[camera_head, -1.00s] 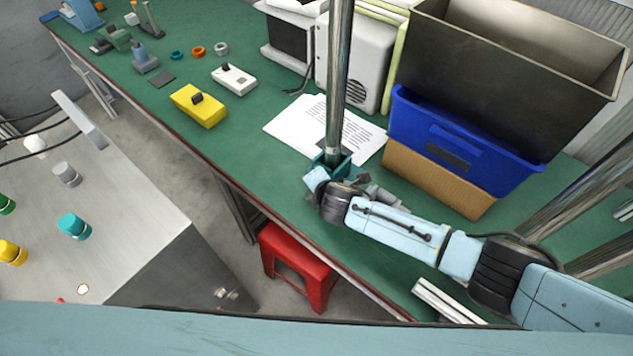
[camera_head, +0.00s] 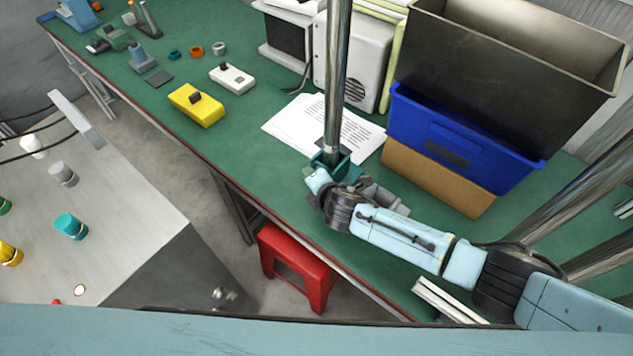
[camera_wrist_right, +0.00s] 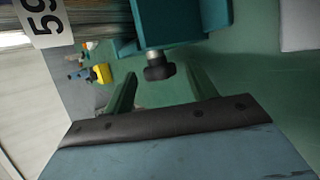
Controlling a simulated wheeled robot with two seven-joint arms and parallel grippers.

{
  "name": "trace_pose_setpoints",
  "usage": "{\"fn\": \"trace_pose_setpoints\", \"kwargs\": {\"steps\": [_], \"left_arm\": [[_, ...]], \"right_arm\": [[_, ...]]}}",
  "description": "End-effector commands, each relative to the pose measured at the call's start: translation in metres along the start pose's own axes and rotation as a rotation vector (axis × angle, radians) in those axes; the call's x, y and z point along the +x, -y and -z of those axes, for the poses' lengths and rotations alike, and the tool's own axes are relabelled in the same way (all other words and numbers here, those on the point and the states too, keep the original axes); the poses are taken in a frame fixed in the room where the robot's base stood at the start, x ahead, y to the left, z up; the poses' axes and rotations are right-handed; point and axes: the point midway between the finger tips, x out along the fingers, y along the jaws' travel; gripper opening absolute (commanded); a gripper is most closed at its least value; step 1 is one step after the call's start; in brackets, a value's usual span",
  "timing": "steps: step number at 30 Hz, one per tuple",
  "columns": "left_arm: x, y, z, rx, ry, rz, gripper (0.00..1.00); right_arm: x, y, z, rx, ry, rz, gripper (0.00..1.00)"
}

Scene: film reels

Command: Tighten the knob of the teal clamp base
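The teal clamp base (camera_head: 345,166) stands on the green bench around the foot of an upright metal pole (camera_head: 335,80). In the right wrist view the teal clamp base (camera_wrist_right: 185,18) fills the top, and its dark knob (camera_wrist_right: 159,68) sticks out on a short metal stem toward my right gripper (camera_wrist_right: 161,75). The right gripper is open, with one green finger on each side of the knob and visible gaps between. In the head view the right gripper (camera_head: 320,178) is close beside the base; its fingertips and the knob are hidden there. My left gripper is not in view.
Papers (camera_head: 310,125) lie behind the base. A blue bin (camera_head: 460,150) on a cardboard box (camera_head: 430,178) stands to the right, under a dark bin (camera_head: 500,60). A yellow box (camera_head: 197,105) and a white box (camera_head: 232,78) sit left on the bench.

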Motion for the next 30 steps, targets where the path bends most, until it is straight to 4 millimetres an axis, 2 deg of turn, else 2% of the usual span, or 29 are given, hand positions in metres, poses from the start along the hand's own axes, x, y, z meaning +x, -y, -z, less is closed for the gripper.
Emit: {"fn": "trace_pose_setpoints", "kwargs": {"steps": [7, 11, 30], "left_arm": [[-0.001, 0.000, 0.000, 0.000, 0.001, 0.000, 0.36], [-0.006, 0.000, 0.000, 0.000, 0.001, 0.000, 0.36], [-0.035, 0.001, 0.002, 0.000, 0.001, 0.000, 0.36]], "right_arm": [[-0.002, 0.000, 0.000, 0.000, 0.000, 0.000, 0.57], [-0.013, 0.000, 0.000, 0.000, -0.001, 0.001, 0.57], [-0.117, 0.000, 0.000, 0.000, -0.001, 0.000, 0.57]]}}
